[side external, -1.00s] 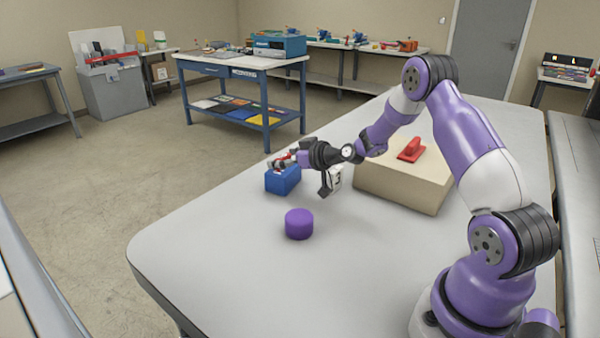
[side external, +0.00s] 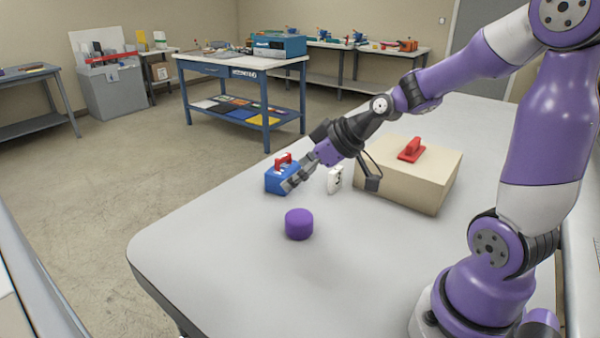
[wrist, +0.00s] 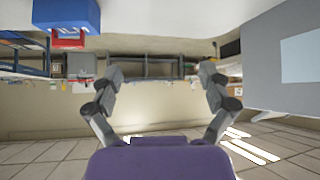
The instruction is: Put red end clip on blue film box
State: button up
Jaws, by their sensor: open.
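The blue film box (side external: 278,179) stands on the grey table, left of centre in the side view. A red end clip (side external: 283,161) sits upright on top of it. The wrist view looks upside down, and there the blue box (wrist: 66,14) and red clip (wrist: 68,41) show at the upper left, outside my fingers. My gripper (side external: 291,185) slants down at the right front of the box. In the wrist view its two fingers (wrist: 162,78) are spread with nothing between them. I cannot tell whether a finger touches the box.
A second red clip-like piece (side external: 411,149) lies on a beige box (side external: 400,182) to the right. A white numbered block (side external: 335,180) stands close beside my gripper. A purple cylinder (side external: 299,224) stands in front. The table's front left is clear.

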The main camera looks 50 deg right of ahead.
jog(key=s+a+r+m+g+h, duration=0.1)
jog(key=s+a+r, duration=0.1)
jog(key=s, duration=0.4)
jog(key=s+a+r+m+g+h, duration=0.1)
jog(key=s+a+r+m+g, duration=0.1)
jog(key=s, duration=0.5)
jog(key=shift+a+r, duration=0.25)
jog(key=shift+a, duration=0.05)
